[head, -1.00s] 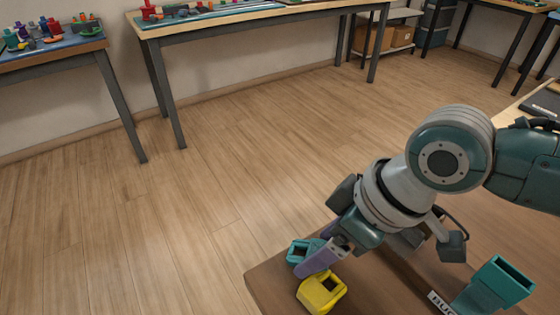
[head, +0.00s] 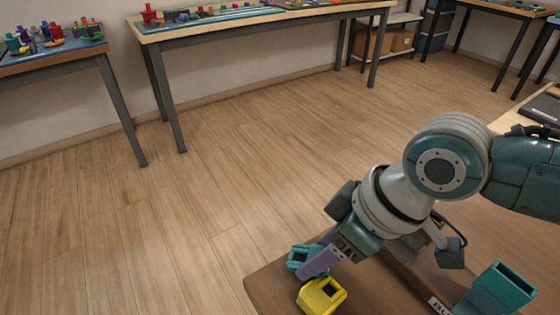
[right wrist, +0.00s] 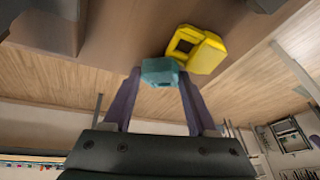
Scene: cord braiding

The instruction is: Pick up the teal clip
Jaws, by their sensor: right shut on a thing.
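The teal clip (head: 299,258) is at the near table's far left corner in the head view, partly hidden behind a purple finger of my right gripper (head: 318,262). In the right wrist view the teal clip (right wrist: 160,70) sits between the two purple fingertips, and the gripper is shut on it. I cannot tell whether the clip touches the tabletop. A yellow clip (head: 320,297) lies beside it, nearer the camera, and also shows in the right wrist view (right wrist: 197,48). My left gripper is not in view.
A teal open-topped holder (head: 497,288) stands on the brown table (head: 268,285) at the lower right, by a partly hidden label. The table edge is close to the clips, with open floor (head: 150,240) beyond. Other worktables (head: 250,22) stand along the wall.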

